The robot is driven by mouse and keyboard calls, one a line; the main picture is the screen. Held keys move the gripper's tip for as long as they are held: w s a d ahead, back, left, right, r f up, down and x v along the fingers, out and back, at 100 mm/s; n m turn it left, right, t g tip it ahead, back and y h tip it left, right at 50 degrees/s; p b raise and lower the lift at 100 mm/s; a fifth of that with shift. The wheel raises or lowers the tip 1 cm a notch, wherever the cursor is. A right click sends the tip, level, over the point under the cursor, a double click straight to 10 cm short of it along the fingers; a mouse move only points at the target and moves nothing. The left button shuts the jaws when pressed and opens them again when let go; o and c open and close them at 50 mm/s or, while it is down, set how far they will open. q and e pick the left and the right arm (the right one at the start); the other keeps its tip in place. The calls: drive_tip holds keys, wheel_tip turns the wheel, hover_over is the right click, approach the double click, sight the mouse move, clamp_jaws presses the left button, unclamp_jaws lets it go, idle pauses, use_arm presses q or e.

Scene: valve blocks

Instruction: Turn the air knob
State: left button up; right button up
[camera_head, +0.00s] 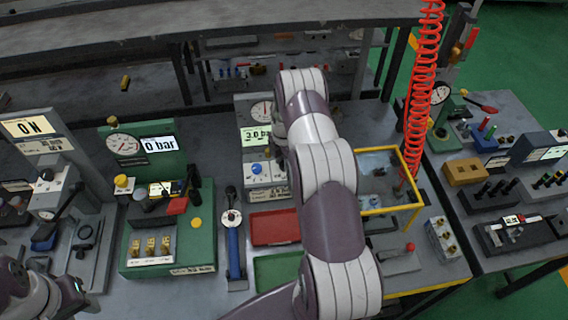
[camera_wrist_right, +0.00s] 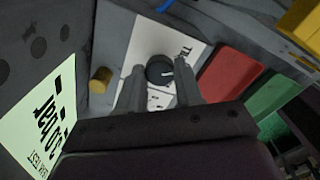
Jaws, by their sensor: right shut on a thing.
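A dark round knob (camera_wrist_right: 160,70) with a white pointer line sits on a white label plate (camera_wrist_right: 140,45) in the right wrist view. The label's wording is only partly readable. My right gripper (camera_wrist_right: 161,84) has its two fingers on either side of this knob and is shut on it. In the head view my right arm reaches over the middle station with its 3.0 bar display (camera_head: 256,135) and blue knob (camera_head: 257,168). The arm hides the right fingertips there. Part of my left arm shows at the bottom left; its fingers are not clear.
A brass knob (camera_wrist_right: 100,80) stands left of the held knob. A red tray (camera_head: 274,227) and a green tray (camera_head: 278,270) lie in front of the station. A green station (camera_head: 170,230) reading 0 bar is to the left. A yellow frame (camera_head: 415,190) stands to the right.

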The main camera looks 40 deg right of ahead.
drive_tip(key=m+b, duration=0.2)
drive_tip(key=m, duration=0.1)
drive_tip(key=shift+r+m+b, duration=0.1)
drive_tip(key=shift+m+b, duration=0.9)
drive_tip(key=shift+m, duration=0.6)
drive_tip(key=shift+w, duration=0.1)
drive_tip(key=o, duration=1)
drive_tip(key=shift+o, duration=0.2)
wheel_tip(320, 180, up, 8)
drive_tip(key=b, duration=0.2)
drive_tip(key=shift+r+b, duration=0.2)
drive_tip(key=shift+b, duration=0.2)
wheel_tip(320, 180, up, 4)
drive_tip(key=shift+r, duration=0.2)
